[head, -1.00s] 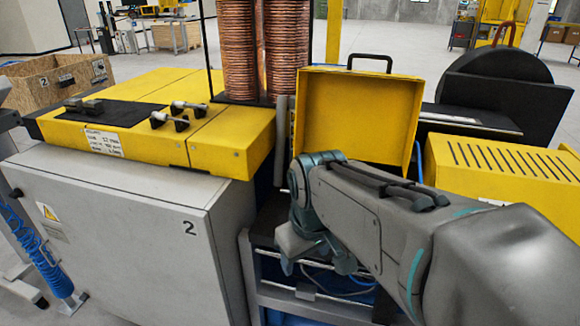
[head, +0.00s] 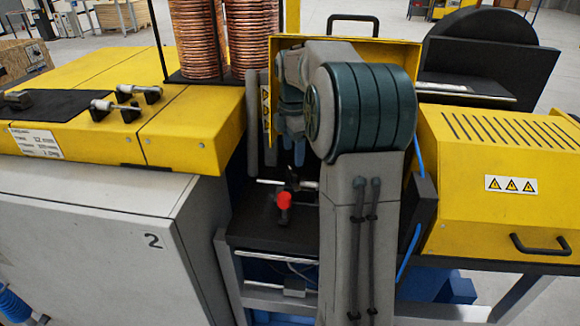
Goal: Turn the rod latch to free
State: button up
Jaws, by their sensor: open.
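A small black clamp-like fitting with a red knob (head: 284,201) stands on the dark bed of the machine, just left of my arm in the head view. A thin bright metal rod (head: 268,182) runs sideways behind the knob; its right end goes behind my arm. I cannot tell for sure which of these parts is the rod latch, or how it is turned. My gripper (head: 293,145) is partly seen, pointing down above the fitting and apart from the red knob. It is open, with nothing seen in it. My wrist and forearm hide much of the machine's middle.
The raised yellow cover (head: 345,45) stands behind my arm. A yellow slotted housing (head: 490,180) is close on the right, and a yellow-topped grey cabinet (head: 90,235) on the left. Copper coils (head: 200,40) stand at the back left. Free floor shows at the lower right.

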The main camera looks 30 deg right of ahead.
aim_at(293, 170)
notch_tip(293, 170, down, 6)
jog(key=shift+s+f, duration=0.1)
jog(key=shift+f, duration=0.15)
jog(key=c, duration=1)
jog(key=shift+m, duration=0.4)
jog(key=shift+r+m+p, duration=0.1)
jog(key=shift+m+p, duration=0.3)
jog(key=shift+m, duration=2.2)
